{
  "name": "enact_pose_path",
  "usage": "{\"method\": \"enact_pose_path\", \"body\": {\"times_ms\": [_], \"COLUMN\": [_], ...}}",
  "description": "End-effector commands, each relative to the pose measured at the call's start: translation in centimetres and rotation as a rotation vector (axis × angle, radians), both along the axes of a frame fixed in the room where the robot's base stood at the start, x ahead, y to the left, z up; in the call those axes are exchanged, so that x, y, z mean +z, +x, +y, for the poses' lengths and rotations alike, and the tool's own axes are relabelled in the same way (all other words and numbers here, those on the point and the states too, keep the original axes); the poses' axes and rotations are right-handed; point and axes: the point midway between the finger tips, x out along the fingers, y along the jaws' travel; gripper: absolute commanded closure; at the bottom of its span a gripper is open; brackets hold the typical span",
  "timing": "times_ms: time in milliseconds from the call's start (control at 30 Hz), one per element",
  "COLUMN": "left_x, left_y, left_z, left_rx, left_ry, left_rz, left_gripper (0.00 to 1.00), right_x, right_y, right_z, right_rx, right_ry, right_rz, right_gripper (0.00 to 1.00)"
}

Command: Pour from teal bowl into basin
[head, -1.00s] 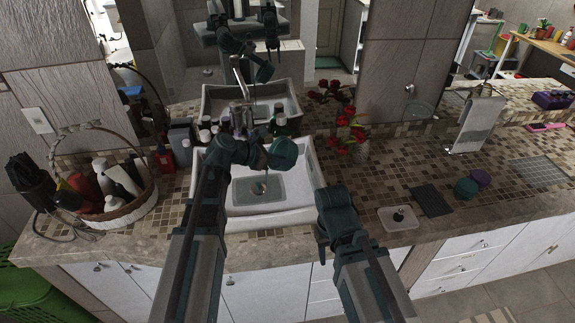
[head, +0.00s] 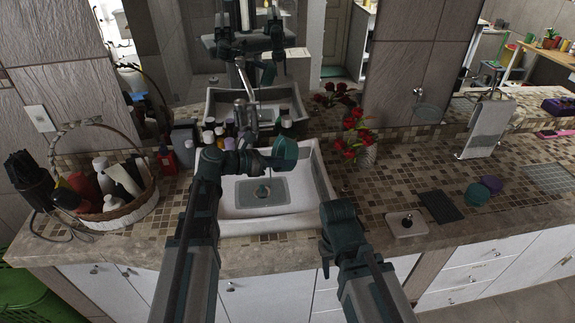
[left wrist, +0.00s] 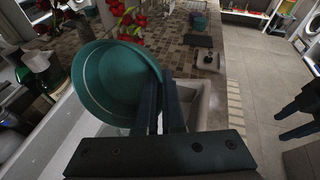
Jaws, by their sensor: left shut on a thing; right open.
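The teal bowl (head: 286,151) is held tilted on its side above the white basin (head: 228,213). My left gripper (head: 258,160) is shut on its rim. In the left wrist view, the fingers (left wrist: 160,108) pinch the near right edge of the bowl (left wrist: 112,78), whose inside shows plain teal; I cannot make out any contents. My right gripper (head: 327,264) is open and empty in front of the counter, right of the basin.
A faucet (head: 241,110) and several bottles stand behind the basin. A wicker basket (head: 128,212) of bottles is at left. Red flowers (head: 356,140) stand right of the basin. A soap dish (head: 406,224), dark mat (head: 440,207) and towel stand (head: 488,130) lie further right.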

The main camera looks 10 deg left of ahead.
Motion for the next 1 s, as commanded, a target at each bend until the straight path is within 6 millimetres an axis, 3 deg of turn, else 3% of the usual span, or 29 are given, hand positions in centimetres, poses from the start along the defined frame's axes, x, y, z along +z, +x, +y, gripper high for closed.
{"method": "enact_pose_path", "body": {"times_ms": [900, 1000], "left_x": [-0.5, 0.0], "left_y": [-0.5, -0.5], "left_z": [1.2, 1.2], "left_rx": [0.000, -0.001], "left_ry": [-0.183, -0.180], "left_rz": [-0.076, -0.075], "left_gripper": [1.00, 1.00], "right_x": [-4.6, -4.1], "right_y": [0.0, 0.0], "right_z": [0.0, 0.0], "right_rx": [0.000, 0.000], "right_ry": [0.000, 0.000], "right_rz": [0.000, 0.000], "right_gripper": [0.50, 0.50]}}
